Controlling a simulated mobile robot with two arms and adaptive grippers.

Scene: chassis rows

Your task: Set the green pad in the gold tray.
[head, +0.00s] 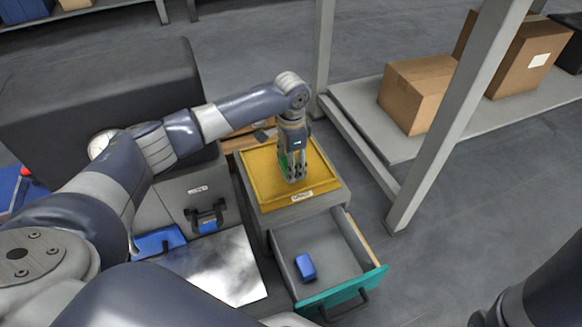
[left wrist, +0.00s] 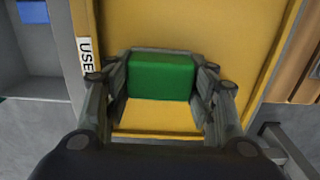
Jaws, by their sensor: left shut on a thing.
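The gold tray (head: 263,188) sits on top of a grey drawer cabinet in the head view; its yellow floor (left wrist: 160,118) fills much of the left wrist view. My left gripper (head: 292,177) points down inside the tray's outline. It is shut on the green pad (left wrist: 161,77), which sits between its fingers. In the head view only a small green part of the pad (head: 283,161) shows beside the fingers. I cannot tell whether the pad touches the tray floor. My right gripper is not in view; only a dark part of my right arm shows at the lower right.
Below the tray, a drawer (head: 290,240) with a teal front stands open, holding a blue block (head: 305,267). A grey case (head: 190,190) stands left of the cabinet. A shelf post (head: 455,125) and cardboard boxes (head: 418,90) are at the right.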

